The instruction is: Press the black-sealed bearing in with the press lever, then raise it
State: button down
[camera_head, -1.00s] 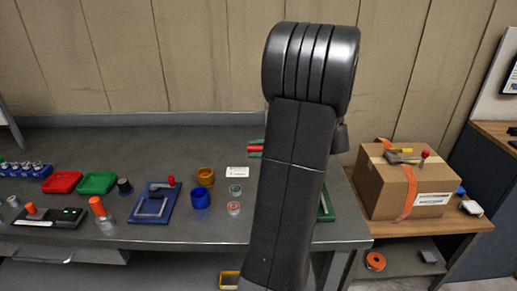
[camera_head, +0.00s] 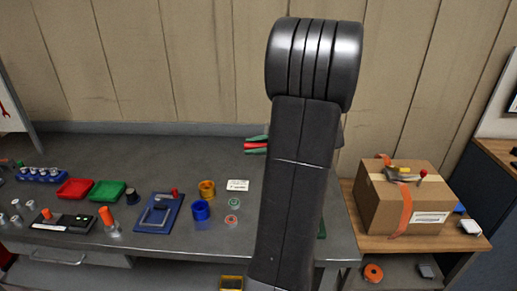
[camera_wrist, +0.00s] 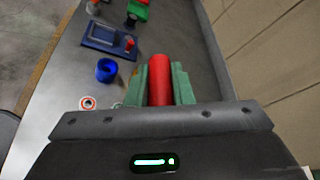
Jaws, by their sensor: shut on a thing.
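My gripper (camera_head: 256,146) shows in the head view as green fingers left of my arm, with a red bar between them. In the wrist view my gripper (camera_wrist: 159,84) is shut on this red cylindrical handle (camera_wrist: 160,78), with a green finger along each side. The handle looks like the press lever's grip; the rest of the press is hidden behind my arm, apart from a green edge (camera_head: 322,228). The black-sealed bearing cannot be made out.
A blue cup (camera_head: 201,210), an orange cup (camera_head: 207,189) and a blue fixture plate (camera_head: 158,213) stand left of my arm on the grey bench (camera_head: 180,160). Red (camera_head: 75,189) and green (camera_head: 107,191) trays lie farther left. A cardboard box (camera_head: 400,205) stands on the right table.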

jog(key=r, duration=0.1)
jog(key=r+p, duration=0.1)
jog(key=shift+w+r, duration=0.35)
jog(key=shift+r, duration=0.05)
jog(key=shift+w+r+p, duration=0.45)
jog(key=shift+r+p, duration=0.35)
jog(key=shift+r, duration=0.05)
jog(key=shift+w+r, duration=0.1)
jog(key=c, duration=1.3)
grip_release()
jog(key=shift+o, duration=0.2)
jog(key=b+v, duration=0.2)
jog(key=v, duration=1.1)
jog(key=shift+d, duration=0.4)
